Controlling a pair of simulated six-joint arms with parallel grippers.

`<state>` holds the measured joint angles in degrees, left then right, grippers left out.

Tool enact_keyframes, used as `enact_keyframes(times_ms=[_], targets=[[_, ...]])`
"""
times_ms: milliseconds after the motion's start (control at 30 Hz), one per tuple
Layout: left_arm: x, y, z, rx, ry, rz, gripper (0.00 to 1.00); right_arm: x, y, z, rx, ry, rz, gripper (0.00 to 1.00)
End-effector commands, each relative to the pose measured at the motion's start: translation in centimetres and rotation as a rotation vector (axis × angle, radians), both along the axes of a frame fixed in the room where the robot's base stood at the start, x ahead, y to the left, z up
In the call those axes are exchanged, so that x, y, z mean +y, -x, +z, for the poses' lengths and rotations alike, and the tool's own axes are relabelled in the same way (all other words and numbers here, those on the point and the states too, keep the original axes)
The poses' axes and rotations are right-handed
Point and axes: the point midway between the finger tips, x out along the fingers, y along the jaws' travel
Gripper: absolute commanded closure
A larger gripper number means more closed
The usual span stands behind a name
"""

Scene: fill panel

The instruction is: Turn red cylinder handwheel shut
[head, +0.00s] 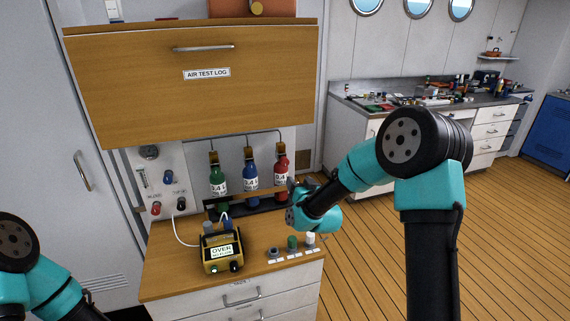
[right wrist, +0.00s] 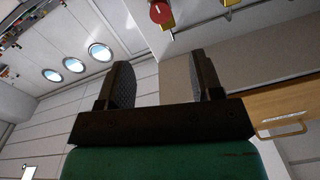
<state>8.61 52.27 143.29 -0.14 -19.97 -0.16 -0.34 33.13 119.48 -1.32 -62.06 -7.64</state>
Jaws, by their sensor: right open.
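The red cylinder (head: 282,184) stands upright at the right end of a rack of three, with a brass valve (head: 281,149) at its top. My right gripper (head: 294,186) is beside the cylinder's right side, below the valve, and partly covers it. In the right wrist view, my right gripper (right wrist: 160,78) is open with nothing between its fingers. A round red part (right wrist: 160,12) with brass beside it shows beyond the fingertips, apart from them; I cannot tell for sure that it is the handwheel. My left arm shows at the lower left, its gripper outside the picture.
A green cylinder (head: 218,181) and a blue cylinder (head: 250,177) stand to the left. A wooden cabinet door (head: 200,110) overhangs the rack. A yellow meter (head: 222,252) reading "OVER" and several small knobs sit on the wooden counter (head: 170,285).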

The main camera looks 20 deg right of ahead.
Motion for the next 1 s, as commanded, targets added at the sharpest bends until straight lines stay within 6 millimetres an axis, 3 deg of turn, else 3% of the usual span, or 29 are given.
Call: enact_keyframes(times_ms=[700,1000], targets=[[0.0,0.0,0.0,0.0,0.0,0.0,0.4,0.3,-11.4,0.0,-0.002,0.0,0.0,0.4],[0.0,0.0,0.0,0.0,0.0,0.0,0.4,0.4,-14.0,0.0,-0.001,0.0,0.0,0.4]])
